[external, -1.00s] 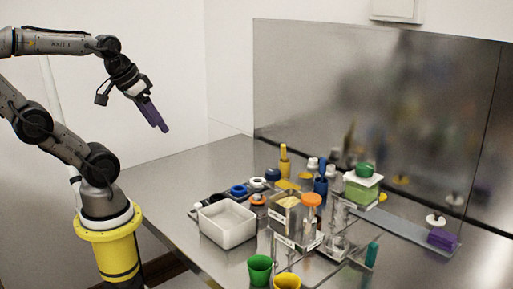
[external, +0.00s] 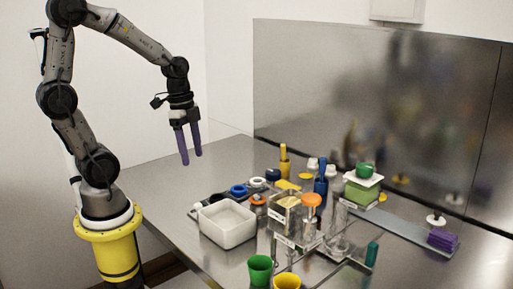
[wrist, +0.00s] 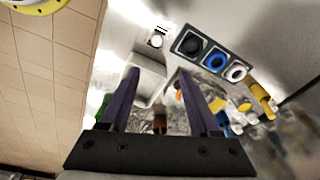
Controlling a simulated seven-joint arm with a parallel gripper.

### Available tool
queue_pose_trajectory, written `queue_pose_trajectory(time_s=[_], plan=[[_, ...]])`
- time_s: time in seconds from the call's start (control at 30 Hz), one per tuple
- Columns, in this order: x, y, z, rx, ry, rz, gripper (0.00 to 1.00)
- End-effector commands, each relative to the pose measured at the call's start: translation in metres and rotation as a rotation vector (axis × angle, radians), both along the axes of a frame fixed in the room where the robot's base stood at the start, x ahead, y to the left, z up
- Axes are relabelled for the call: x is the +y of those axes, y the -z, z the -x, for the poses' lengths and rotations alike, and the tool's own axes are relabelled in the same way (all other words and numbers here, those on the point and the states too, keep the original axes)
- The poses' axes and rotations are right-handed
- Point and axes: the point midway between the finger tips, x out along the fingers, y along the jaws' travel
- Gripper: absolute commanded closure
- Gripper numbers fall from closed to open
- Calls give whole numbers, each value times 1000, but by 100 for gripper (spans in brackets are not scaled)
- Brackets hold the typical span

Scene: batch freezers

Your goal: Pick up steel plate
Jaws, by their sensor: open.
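A long flat grey steel strip (external: 400,232), which looks like the steel plate, lies on the table at the right in the external view. A purple block (external: 442,240) is at its near right end, and other items partly hide its far left part. I cannot make it out in the wrist view. My gripper (external: 192,158) has purple fingers, points down, and is open and empty. It is high above the far left part of the table, well left of the strip. Its fingers also show in the wrist view (wrist: 158,74).
A white bin (external: 227,226) stands at the table's left middle, with a rack of rings (wrist: 214,60) behind it. Clear containers, an orange-lidded jar (external: 311,200), and green (external: 260,270) and yellow cups crowd the centre. The table's far left is bare. A steel wall stands behind.

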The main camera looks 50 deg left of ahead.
Motion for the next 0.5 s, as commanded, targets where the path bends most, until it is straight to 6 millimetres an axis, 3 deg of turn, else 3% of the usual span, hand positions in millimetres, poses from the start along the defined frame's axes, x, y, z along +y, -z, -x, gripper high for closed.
queue_pose_trajectory(time_s=[0.17, 0.5], plan=[[-2, 19, 3, 38, 3, -1, 37], [-8, 79, 1, 39, 2, -2, 37]])
